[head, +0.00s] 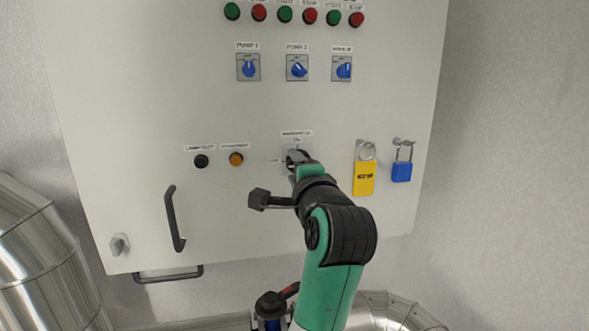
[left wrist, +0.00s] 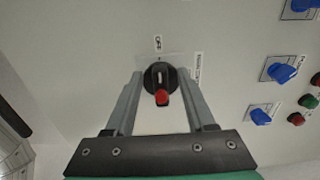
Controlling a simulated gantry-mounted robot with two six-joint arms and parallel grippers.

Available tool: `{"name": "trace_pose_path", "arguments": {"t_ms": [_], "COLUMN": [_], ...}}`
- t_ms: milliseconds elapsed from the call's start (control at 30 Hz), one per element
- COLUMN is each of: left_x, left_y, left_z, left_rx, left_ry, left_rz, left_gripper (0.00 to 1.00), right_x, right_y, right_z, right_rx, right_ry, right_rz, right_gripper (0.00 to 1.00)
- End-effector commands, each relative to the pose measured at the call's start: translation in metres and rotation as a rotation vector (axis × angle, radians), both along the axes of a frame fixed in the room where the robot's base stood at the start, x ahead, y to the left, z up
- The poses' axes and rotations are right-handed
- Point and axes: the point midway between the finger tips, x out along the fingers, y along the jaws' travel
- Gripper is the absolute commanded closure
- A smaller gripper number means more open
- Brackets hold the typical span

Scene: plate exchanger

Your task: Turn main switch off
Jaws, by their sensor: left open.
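The main switch (left wrist: 158,80) is a round black rotary knob with a red tip on its handle, on the pale cabinet front. In the left wrist view it sits between the two fingers of my left gripper (left wrist: 158,90), with a gap on each side. A label reading OFF stands above it. In the head view my left gripper (head: 297,160) is at the switch's plate, under its label (head: 297,133), and hides most of the knob. My left gripper is open. My right gripper is not in view.
Three blue selector switches (head: 297,68) sit above, with a row of green and red buttons higher up. A black button (head: 201,161) and an amber one (head: 236,159) are to the left. A yellow tag (head: 363,178) and blue padlock (head: 401,171) hang to the right. A black door handle (head: 174,219) protrudes at lower left.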

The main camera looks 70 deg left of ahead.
Motion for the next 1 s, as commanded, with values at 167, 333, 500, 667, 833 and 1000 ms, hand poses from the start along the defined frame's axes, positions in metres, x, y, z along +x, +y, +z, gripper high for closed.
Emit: {"name": "trace_pose_path", "arguments": {"t_ms": [167, 333, 500, 667, 833, 1000], "left_x": [-0.003, -0.010, -0.018, -0.021, -0.022, -0.022], "left_y": [-0.023, -0.063, -0.097, -0.112, -0.113, -0.113], "left_z": [-0.001, -0.001, -0.001, 0.000, 0.000, 0.000], "left_rx": [0.001, 0.000, 0.000, 0.000, 0.000, 0.000], "left_ry": [-0.002, -0.002, -0.001, -0.001, -0.001, -0.001], "left_rz": [-0.006, -0.008, -0.005, -0.002, 0.000, 0.000], "left_gripper": [0.45, 0.45, 0.45, 0.45, 0.45, 0.45], "right_x": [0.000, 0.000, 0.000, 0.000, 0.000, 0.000], "right_y": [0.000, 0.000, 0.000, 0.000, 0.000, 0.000], "right_z": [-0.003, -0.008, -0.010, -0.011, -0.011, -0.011], "right_rx": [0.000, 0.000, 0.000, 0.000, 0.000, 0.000], "right_ry": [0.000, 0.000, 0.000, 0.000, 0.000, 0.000], "right_rz": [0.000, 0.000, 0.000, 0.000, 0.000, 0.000], "right_gripper": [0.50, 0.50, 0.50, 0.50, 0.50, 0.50]}}
